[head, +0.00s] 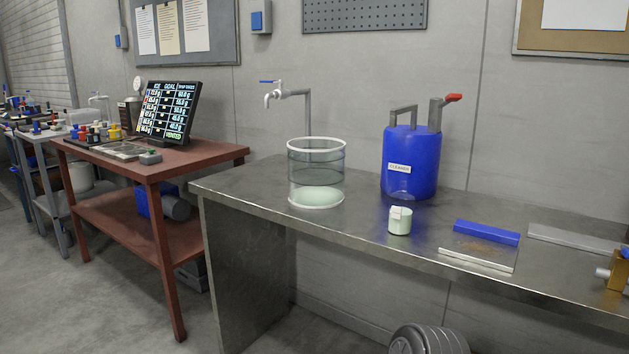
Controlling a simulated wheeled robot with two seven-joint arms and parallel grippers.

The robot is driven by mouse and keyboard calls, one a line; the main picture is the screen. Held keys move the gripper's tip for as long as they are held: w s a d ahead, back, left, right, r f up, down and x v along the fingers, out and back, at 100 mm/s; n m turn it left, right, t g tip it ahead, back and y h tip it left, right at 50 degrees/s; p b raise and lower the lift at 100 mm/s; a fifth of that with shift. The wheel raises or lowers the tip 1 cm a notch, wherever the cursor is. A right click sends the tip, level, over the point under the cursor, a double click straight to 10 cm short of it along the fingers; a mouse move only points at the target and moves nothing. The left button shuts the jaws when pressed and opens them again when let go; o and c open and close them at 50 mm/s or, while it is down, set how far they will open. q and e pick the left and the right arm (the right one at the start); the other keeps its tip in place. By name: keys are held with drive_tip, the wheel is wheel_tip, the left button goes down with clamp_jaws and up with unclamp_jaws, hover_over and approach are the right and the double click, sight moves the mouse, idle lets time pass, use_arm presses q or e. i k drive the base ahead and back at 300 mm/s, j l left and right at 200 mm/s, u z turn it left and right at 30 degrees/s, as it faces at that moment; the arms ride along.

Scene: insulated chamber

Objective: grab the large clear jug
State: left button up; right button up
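A large clear cylindrical vessel (316,175), which looks like the jug, stands upright near the left end of the grey metal bench (364,228). It has a white rim and a pale base, and the wall shows through it. A tap (287,93) with a blue handle is on a pipe behind it, its spout above and left of the rim. Neither of my grippers is in the head view.
A blue cleaner can (411,160) stands right of the vessel. A small pale-green cup (400,221) is near the front edge. A blue bar (486,233) and a flat plate (476,257) lie further right. A red-brown table (150,163) with a screen (167,110) stands left.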

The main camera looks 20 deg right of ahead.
sight(316, 164)
drive_tip(key=i+j+z, duration=0.15)
drive_tip(key=z, duration=1.55)
drive_tip(key=j+z, duration=0.45)
drive_tip(key=j, duration=0.15)
drive_tip(key=j+z, duration=0.45)
drive_tip(key=j, duration=0.15)
drive_tip(key=k+j+z, duration=0.1)
drive_tip(key=j+z, duration=0.3)
drive_tip(key=j, duration=0.15)
drive_tip(key=k+j, duration=0.1)
drive_tip(key=j, duration=0.25)
drive_tip(key=k+j, duration=0.1)
drive_tip(key=j, duration=0.2)
drive_tip(key=k+j, duration=0.1)
drive_tip(key=j, duration=0.25)
drive_tip(key=k+j+z, duration=0.1)
drive_tip(key=j, duration=0.2)
